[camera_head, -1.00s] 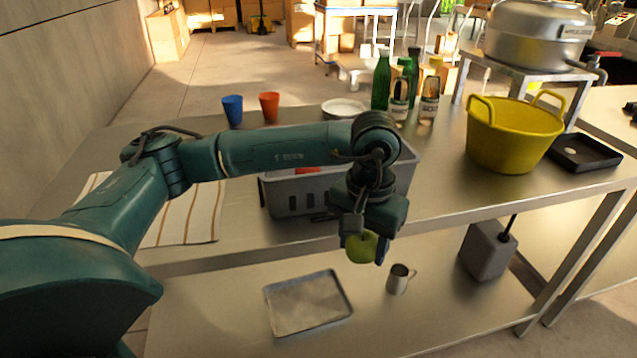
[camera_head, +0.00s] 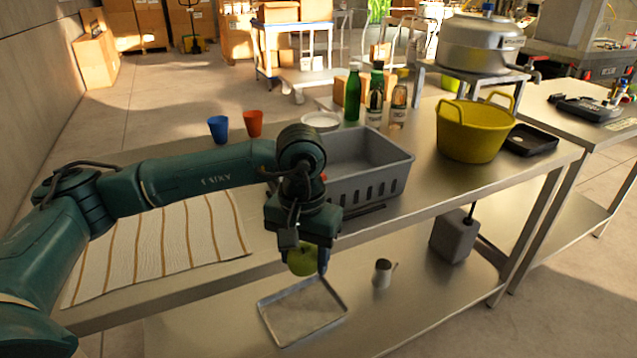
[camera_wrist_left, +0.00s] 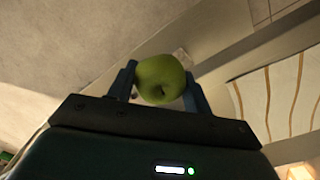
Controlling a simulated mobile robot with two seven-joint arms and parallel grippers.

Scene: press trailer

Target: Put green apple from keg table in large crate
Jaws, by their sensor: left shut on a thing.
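The green apple (camera_head: 302,260) is between the fingers of my left gripper (camera_head: 306,257), which is shut on it. It also shows in the left wrist view (camera_wrist_left: 161,79), between the two fingertips. The gripper points down and holds the apple in front of the table's front edge, above the lower shelf. The large grey crate (camera_head: 386,181) stands on the table, behind and to the right of the gripper. My left arm hides the crate's left part, and a bit of red shows there. My right gripper is not in view.
A striped cloth (camera_head: 150,243) lies on the left of the table. Blue (camera_head: 218,128) and orange (camera_head: 253,123) cups, a white plate (camera_head: 321,121) and bottles (camera_head: 376,95) stand behind. A yellow tub (camera_head: 470,140) is at right. A metal tray (camera_head: 300,312) and small mug (camera_head: 382,272) are on the lower shelf.

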